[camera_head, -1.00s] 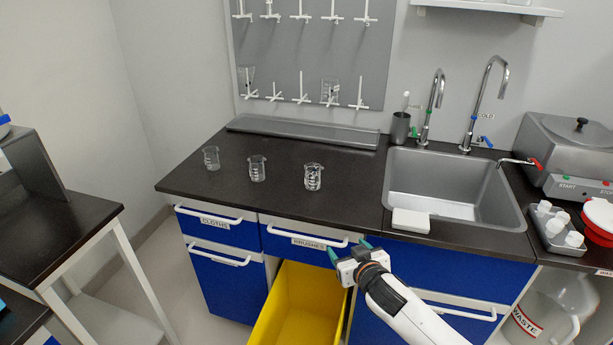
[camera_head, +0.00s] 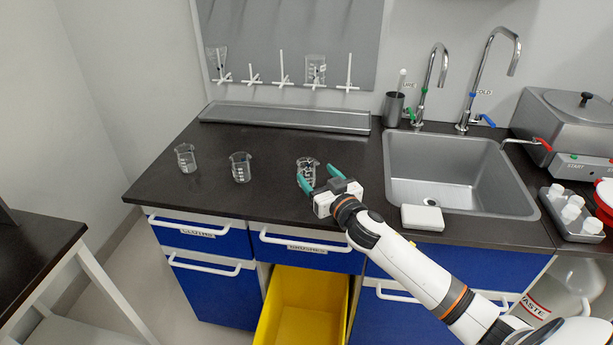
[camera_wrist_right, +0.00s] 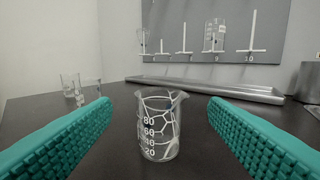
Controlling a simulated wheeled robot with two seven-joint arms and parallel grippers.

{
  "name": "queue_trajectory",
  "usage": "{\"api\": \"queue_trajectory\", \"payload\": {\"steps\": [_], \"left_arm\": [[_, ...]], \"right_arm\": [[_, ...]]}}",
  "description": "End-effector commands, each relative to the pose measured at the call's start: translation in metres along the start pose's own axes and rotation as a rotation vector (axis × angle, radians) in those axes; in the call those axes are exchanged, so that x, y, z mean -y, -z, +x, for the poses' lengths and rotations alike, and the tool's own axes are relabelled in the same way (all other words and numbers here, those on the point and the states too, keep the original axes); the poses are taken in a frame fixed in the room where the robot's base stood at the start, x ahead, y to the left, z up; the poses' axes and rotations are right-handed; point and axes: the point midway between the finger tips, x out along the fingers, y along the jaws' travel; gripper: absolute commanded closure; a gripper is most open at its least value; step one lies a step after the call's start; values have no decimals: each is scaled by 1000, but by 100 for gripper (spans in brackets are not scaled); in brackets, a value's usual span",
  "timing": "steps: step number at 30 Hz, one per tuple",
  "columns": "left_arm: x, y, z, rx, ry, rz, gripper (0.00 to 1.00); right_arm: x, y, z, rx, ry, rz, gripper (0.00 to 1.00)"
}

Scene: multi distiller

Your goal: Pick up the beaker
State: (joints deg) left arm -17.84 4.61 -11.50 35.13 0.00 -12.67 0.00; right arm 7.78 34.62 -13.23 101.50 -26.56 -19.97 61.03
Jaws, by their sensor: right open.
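Three clear glass beakers stand upright in a row on the dark counter (camera_head: 270,195). The right one (camera_head: 307,168) is closest to my right gripper (camera_head: 318,178). It also shows in the right wrist view as a beaker with white volume marks (camera_wrist_right: 160,127), centred between the two teal fingers (camera_wrist_right: 160,135), apart from both. My right gripper is open and empty, just in front of this beaker. The middle beaker (camera_head: 240,167) and the left beaker (camera_head: 186,157) stand further left. My left gripper is not in view.
A sink (camera_head: 455,170) with two taps lies to the right, with a white block (camera_head: 422,217) at its front edge. A long grey tray (camera_head: 285,117) lies along the back, below a pegboard holding glassware. A yellow bin (camera_head: 300,305) sits below the counter.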

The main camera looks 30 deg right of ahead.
Motion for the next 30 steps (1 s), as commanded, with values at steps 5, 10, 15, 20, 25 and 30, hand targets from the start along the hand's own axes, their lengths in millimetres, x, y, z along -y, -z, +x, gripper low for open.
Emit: {"api": "queue_trajectory", "payload": {"steps": [5,10,15,20,25,30], "left_arm": [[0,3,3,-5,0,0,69],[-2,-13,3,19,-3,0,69],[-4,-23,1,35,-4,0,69],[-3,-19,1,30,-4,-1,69],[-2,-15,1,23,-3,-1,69],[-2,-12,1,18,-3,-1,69]], "right_arm": [[0,15,10,3,0,0,31],[0,16,21,1,1,-1,31],[0,15,46,2,2,0,31],[0,16,68,1,1,0,31],[0,16,76,0,0,0,31],[0,16,75,0,0,0,33]]}}
